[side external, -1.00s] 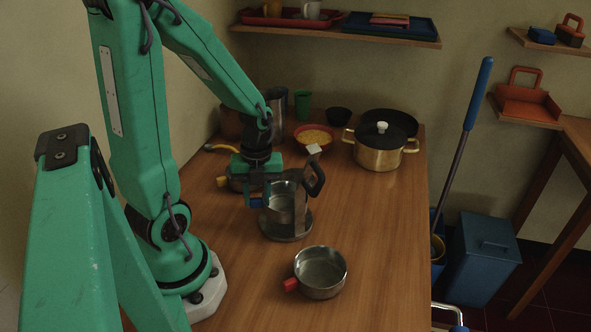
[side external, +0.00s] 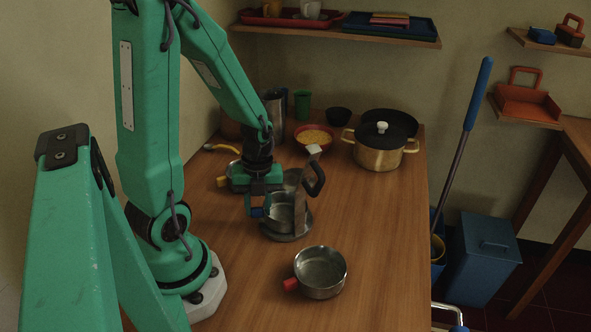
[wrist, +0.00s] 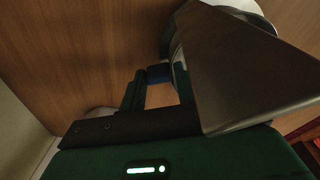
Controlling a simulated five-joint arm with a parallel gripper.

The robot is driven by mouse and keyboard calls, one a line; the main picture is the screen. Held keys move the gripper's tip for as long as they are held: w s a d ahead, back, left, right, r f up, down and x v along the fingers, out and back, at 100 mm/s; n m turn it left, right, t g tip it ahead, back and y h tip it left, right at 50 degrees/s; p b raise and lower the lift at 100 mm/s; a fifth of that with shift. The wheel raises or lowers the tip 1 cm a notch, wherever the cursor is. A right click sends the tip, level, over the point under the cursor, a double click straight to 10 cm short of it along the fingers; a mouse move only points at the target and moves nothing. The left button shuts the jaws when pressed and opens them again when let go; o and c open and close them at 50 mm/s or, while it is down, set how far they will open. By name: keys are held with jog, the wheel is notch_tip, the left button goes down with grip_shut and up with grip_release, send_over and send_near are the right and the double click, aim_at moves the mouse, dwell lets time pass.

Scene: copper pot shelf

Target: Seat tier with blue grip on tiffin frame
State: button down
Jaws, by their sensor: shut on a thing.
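The steel tier with the blue grip (side external: 280,211) is over the base of the tiffin frame (side external: 291,235), beside its grey upright. Whether it rests on the base I cannot tell. My gripper (side external: 257,208) is shut on the blue grip at the tier's left side. The wrist view shows the blue grip (wrist: 158,73) at the fingers and a sliver of the tier behind the frame's wide grey plate (wrist: 240,65). The frame's black handle (side external: 315,180) points right.
A steel tier with a red grip (side external: 320,272) stands in front. Another tier with a yellow grip (side external: 223,182) is partly hidden behind my gripper. A brass pot (side external: 380,155) and a red bowl (side external: 314,140) stand farther back. The table's right front is clear.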

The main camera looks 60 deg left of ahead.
jog(key=c, duration=0.9)
grip_release()
jog(key=shift+c, duration=0.2)
jog(key=shift+w+a+r, duration=0.1)
jog(key=shift+w+r, duration=0.05)
jog(key=shift+r, duration=1.8)
jog(key=shift+w+a+r, duration=0.1)
jog(key=shift+r, duration=1.85)
jog(key=shift+d, duration=0.1)
